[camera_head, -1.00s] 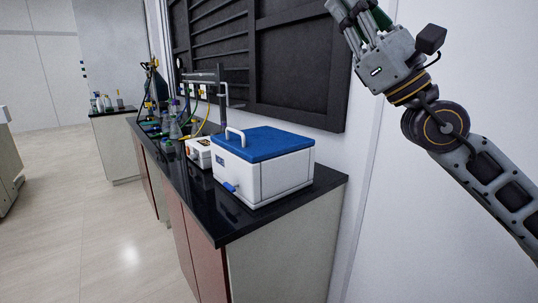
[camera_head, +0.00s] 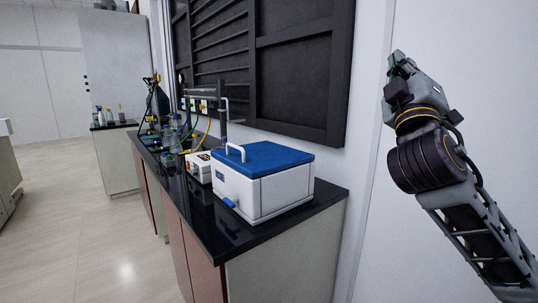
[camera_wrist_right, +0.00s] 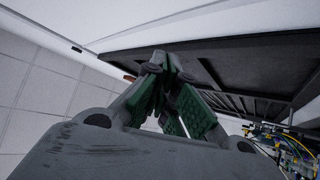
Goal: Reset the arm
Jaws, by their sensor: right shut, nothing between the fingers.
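My right gripper (camera_head: 400,62) is raised in the upper right of the head view, at the end of my grey right arm, in front of the bare white wall. It points up and away from me. In the right wrist view the gripper (camera_wrist_right: 160,62) has its green-padded fingers brought together at the tips, with nothing held between them. My left gripper and arm are not in the head view.
A white box with a blue lid (camera_head: 265,158) stands on the black counter (camera_head: 235,236). Several flasks and bottles (camera_head: 172,135) stand farther back. A dark slatted panel (camera_head: 300,65) hangs on the wall. The floor (camera_head: 110,235) at left is clear.

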